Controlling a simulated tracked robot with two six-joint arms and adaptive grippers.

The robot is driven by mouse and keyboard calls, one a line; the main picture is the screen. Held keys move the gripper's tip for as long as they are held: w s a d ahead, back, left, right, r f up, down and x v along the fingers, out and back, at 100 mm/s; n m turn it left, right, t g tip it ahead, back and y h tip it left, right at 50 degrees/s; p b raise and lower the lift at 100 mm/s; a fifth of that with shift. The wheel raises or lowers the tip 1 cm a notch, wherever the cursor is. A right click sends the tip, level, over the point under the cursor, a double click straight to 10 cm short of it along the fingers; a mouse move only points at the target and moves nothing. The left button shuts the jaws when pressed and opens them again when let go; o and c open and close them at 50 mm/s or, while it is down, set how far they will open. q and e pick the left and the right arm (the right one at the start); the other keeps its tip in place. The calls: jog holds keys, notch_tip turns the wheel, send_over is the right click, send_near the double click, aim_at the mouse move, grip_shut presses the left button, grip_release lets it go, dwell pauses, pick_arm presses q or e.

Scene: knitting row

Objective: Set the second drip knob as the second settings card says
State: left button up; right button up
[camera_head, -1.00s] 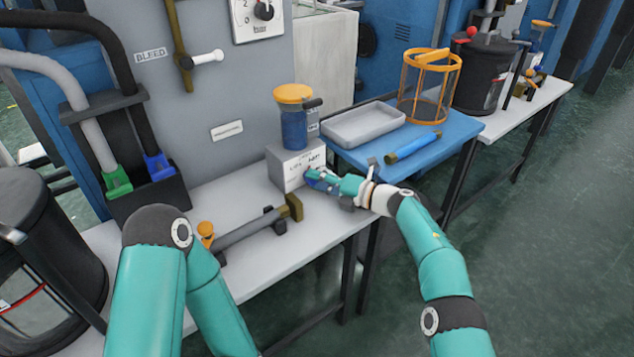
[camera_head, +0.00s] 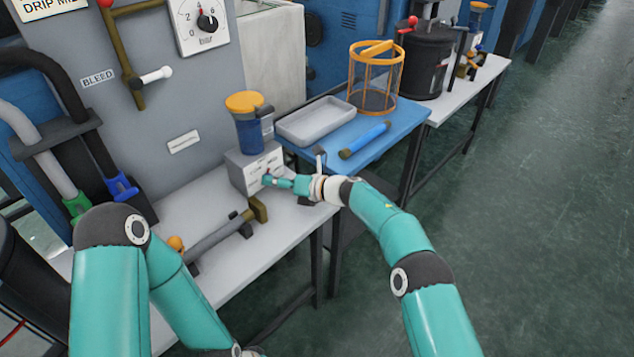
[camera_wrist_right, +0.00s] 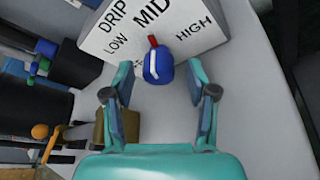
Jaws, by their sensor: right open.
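The drip knob (camera_wrist_right: 157,68) is blue with a red pointer, on a pale box (camera_wrist_right: 170,25) marked DRIP, LOW, MID and HIGH. In the right wrist view the red pointer points up toward MID. My right gripper (camera_wrist_right: 160,85) is open, its fingers on either side of and just short of the knob, with gaps visible. In the head view the right gripper (camera_head: 272,181) is at the front face of the box (camera_head: 240,174) and partly covers it. A sign reading "DRIP MI…" (camera_head: 48,8) is cut off at the top left. My left gripper is out of view.
An orange-lidded blue jar (camera_head: 249,128) stands on the box. A grey pipe (camera_head: 215,238) lies on the white bench in front. A blue table at right holds a grey tray (camera_head: 318,136), a blue tube (camera_head: 365,140) and an orange cage (camera_head: 352,80). A numbered dial panel (camera_head: 188,42) is above.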

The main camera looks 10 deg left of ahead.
jog(key=shift+s+a+r+n+t+h+p, duration=0.15)
jog(key=shift+n+h+p, duration=0.15)
jog(key=shift+n+p, duration=0.3)
jog(key=shift+w+d+r+n+t+h+p, duration=0.15)
jog(key=shift+n+h+p, duration=0.15)
jog(key=shift+n+p, duration=0.3)
jog(key=shift+s+a+f+n+h, duration=0.1)
jog(key=shift+f+n+h, duration=0.1)
jog(key=shift+n+h, duration=0.3)
jog(key=shift+n+t, duration=0.4)
jog(key=n+t+b, duration=0.1)
jog(key=b, duration=0.2)
jog(key=n+h+b, duration=0.1)
jog(key=b, duration=0.2)
jog(key=shift+s+f+n+t, duration=0.1)
jog(key=shift+f+n+t, duration=0.2)
jog(key=shift+n+t, duration=0.1)
pick_arm(q)
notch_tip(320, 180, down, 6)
jog(key=b, duration=0.4)
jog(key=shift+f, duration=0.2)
pick_arm(e)
jog(key=r+v, duration=0.1)
jog(key=v, duration=1.6)
jog(key=shift+a, duration=0.25)
jog(key=shift+c, duration=0.2)
